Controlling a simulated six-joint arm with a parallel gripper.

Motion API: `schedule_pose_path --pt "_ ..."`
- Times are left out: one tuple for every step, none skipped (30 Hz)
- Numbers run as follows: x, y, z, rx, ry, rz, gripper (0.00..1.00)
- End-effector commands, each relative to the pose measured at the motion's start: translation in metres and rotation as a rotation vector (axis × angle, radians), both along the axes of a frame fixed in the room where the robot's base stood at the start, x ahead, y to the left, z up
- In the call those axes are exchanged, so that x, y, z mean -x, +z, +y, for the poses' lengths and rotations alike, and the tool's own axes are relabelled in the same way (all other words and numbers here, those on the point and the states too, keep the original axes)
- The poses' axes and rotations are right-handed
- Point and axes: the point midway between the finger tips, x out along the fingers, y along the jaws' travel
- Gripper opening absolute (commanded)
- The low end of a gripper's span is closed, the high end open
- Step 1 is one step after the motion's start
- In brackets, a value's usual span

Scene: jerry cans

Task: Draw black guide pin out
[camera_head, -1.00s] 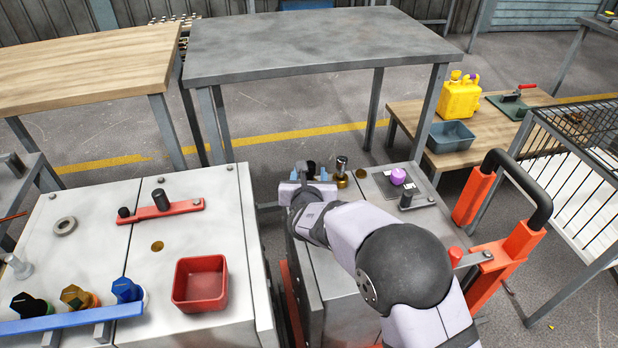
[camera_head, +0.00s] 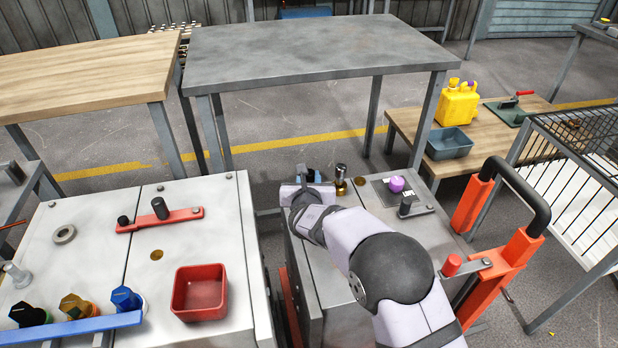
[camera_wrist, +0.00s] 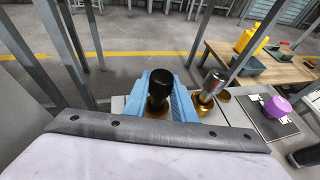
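The black guide pin (camera_wrist: 158,86) stands upright in the wrist view, with a brass collar (camera_wrist: 156,110) around its foot. My gripper (camera_wrist: 160,92) has a blue finger on either side of the pin. Both fingers appear to press against it. In the head view, my gripper (camera_head: 308,174) is at the back left of the right cabinet (camera_head: 325,265), and its fingers and wrist largely hide the pin. I cannot tell how deep the pin sits.
A silver-topped pin with a brass base (camera_head: 341,180) stands close to the right of my gripper. A purple knob (camera_head: 396,184) and a black post (camera_head: 405,206) are farther right. The left cabinet (camera_head: 90,250) carries a red tray (camera_head: 200,292). The grey table (camera_head: 310,45) behind is bare.

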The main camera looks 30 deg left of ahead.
Motion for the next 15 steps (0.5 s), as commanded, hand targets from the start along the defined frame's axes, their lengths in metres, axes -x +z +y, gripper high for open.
schedule_pose_path --pt "0.0000 0.0001 0.0000 0.000 0.000 0.000 0.17" --pt "0.0001 0.0000 0.0000 0.000 0.000 0.000 0.09" --pt "0.0000 0.0001 0.0000 0.000 0.000 0.000 0.00" --pt "0.0001 0.0001 0.0001 0.000 0.000 0.000 0.00" --pt "0.0002 0.0002 0.0000 0.000 0.000 0.000 0.00" --pt "0.0002 0.0002 0.0000 0.000 0.000 0.000 0.00" --pt "0.0001 0.0003 0.0000 0.000 0.000 0.000 0.00" --pt "0.0002 0.0004 0.0000 0.000 0.000 0.000 0.00" --pt "0.0002 0.0007 0.0000 0.000 0.000 0.000 0.00" --pt "0.0002 0.0009 0.0000 0.000 0.000 0.000 0.00" --pt "0.0002 0.0012 0.0001 0.000 0.000 0.000 0.00" --pt "0.0002 0.0019 0.0001 0.000 0.000 0.000 0.00" --pt "0.0001 0.0023 0.0002 -0.001 0.000 -0.001 0.00" --pt "0.0001 0.0028 0.0002 -0.001 0.000 -0.001 0.00" --pt "0.0001 0.0036 0.0002 -0.001 0.000 -0.001 0.00"
